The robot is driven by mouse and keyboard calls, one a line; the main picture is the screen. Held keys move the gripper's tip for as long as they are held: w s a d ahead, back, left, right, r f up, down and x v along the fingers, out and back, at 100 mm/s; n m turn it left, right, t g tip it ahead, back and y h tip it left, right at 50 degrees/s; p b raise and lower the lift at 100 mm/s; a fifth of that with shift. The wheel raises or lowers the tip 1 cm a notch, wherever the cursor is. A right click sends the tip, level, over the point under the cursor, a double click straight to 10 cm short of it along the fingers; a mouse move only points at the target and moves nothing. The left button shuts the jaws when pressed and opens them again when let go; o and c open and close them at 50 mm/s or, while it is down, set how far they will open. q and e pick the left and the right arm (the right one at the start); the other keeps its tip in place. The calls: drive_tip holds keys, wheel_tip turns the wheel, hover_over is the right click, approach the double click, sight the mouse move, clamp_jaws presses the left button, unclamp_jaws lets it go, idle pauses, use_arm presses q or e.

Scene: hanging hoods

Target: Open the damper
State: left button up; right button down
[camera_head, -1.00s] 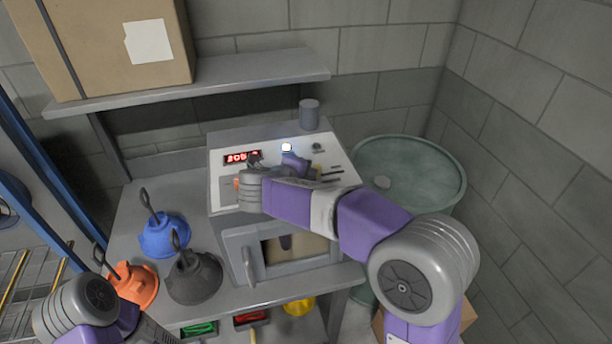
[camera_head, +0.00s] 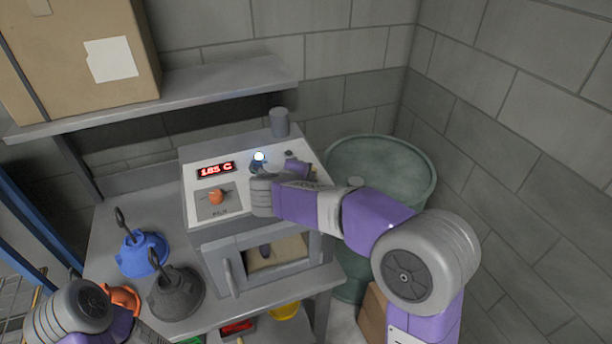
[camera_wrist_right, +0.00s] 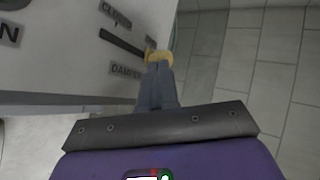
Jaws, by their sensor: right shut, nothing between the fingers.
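The damper is a dark slot (camera_wrist_right: 122,42) in the white panel, with a brass-coloured knob (camera_wrist_right: 154,57) at its right end. In the right wrist view, a label reading "CLOSED" is above the slot, one reading "DAMPER" is below it, and another is partly hidden behind the knob. My right gripper (camera_wrist_right: 157,72) is shut and empty, its fingertips against or just in front of the knob; contact cannot be told for sure. In the head view, my right gripper (camera_head: 298,170) is at the panel's right side and mostly hides the damper. My left gripper is out of view.
The grey furnace (camera_head: 217,250) has a red display (camera_head: 216,169), an orange knob (camera_head: 216,196) and a lit lamp (camera_head: 259,157). A green drum (camera_head: 385,150) stands at its right. Blue (camera_head: 140,250) and dark (camera_head: 175,290) hoods sit left. A shelf (camera_head: 200,85) overhangs behind.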

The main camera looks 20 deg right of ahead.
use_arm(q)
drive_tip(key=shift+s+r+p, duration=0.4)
use_arm(e)
drive_tip(key=f+v, duration=0.1)
drive_tip(key=v, duration=1.2)
drive_tip(key=shift+s+a+f, duration=0.2)
drive_tip(key=shift+s+a, duration=0.25)
drive_tip(key=shift+a, duration=0.05)
